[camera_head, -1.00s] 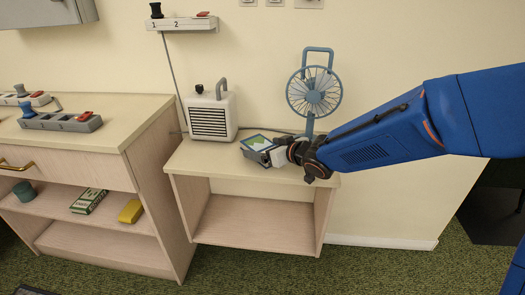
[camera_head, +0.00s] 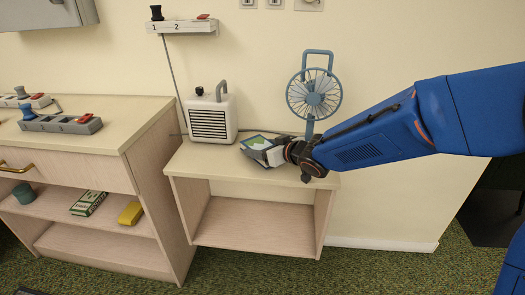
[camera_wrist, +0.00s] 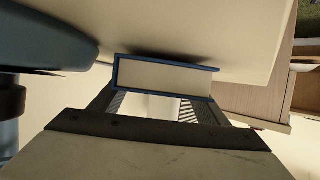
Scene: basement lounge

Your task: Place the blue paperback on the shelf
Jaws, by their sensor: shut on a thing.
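The blue paperback (camera_head: 256,141) is on the top of the small side table (camera_head: 215,167), its picture cover facing up. My gripper (camera_head: 270,153) reaches in from the right and is shut on the near part of the book. In the wrist view the book (camera_wrist: 165,77) shows its pale page block between blue covers, with the fingers (camera_wrist: 155,105) on either side. I cannot tell whether the book touches the tabletop. A shelf board (camera_head: 48,205) in the left cabinet holds a green book, a yellow block and a teal cup. The side table also has an open lower compartment (camera_head: 255,222), which is empty.
A white heater (camera_head: 210,118) stands left of the book, and a blue fan (camera_head: 313,92) stands behind my gripper. Switch boxes (camera_head: 60,122) sit on the left cabinet's top.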

